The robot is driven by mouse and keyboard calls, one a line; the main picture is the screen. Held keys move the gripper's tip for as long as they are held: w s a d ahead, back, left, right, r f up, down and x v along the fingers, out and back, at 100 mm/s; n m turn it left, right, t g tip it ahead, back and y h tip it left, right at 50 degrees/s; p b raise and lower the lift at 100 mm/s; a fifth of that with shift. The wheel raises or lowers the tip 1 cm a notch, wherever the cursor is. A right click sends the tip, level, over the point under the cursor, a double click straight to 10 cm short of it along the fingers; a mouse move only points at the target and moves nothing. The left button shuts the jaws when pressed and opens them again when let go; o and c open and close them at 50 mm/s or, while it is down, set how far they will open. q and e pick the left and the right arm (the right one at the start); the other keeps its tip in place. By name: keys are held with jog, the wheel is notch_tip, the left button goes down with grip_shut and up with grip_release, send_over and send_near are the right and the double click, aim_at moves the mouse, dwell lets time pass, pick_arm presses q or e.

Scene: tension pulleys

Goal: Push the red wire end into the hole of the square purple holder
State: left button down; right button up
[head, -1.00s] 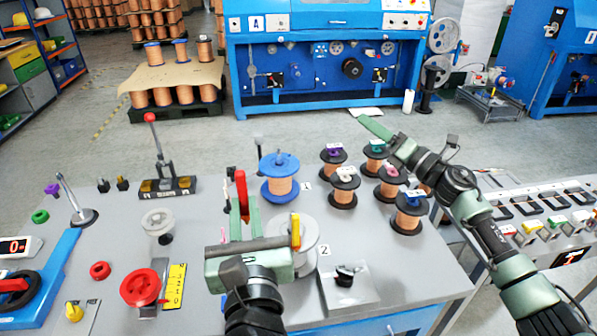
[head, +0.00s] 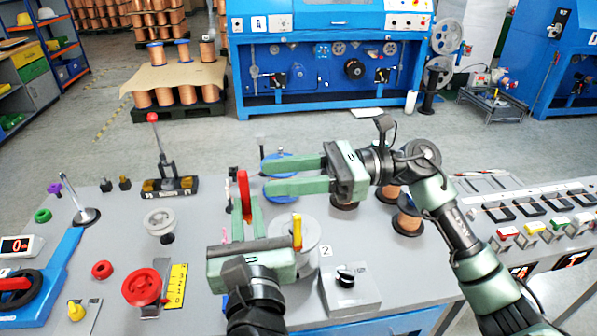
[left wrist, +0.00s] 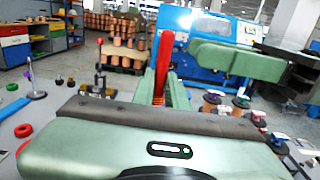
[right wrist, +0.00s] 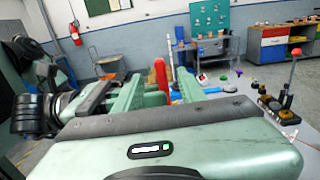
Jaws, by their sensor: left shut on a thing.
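My left gripper (head: 245,222) is shut on an upright red piece (head: 243,190), which stands up between its fingers. The red piece also shows in the left wrist view (left wrist: 163,65) and the right wrist view (right wrist: 160,76). My right gripper (head: 268,176) is open and empty, its fingers pointing left toward the red piece, apart from it in the head view. A small purple piece (head: 54,188) sits at the far left of the table; its hole is too small to make out. The purple-topped spool is hidden behind my right gripper in the head view.
A blue-flanged spool (head: 281,165) is partly behind my right fingers. A grey pulley with a yellow peg (head: 297,232) stands close right of my left gripper. A red pulley (head: 142,287), a lever (head: 160,160) and a black knob box (head: 345,280) stand around.

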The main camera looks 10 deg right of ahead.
aim_at(243, 178)
jog(key=a, duration=0.9)
jog(key=shift+w, duration=0.15)
jog(key=shift+c, duration=0.3)
grip_shut()
pick_arm(q)
jog(key=c, duration=1.3)
grip_release()
jog(key=shift+c, duration=0.2)
jog(key=shift+a+f, duration=0.1)
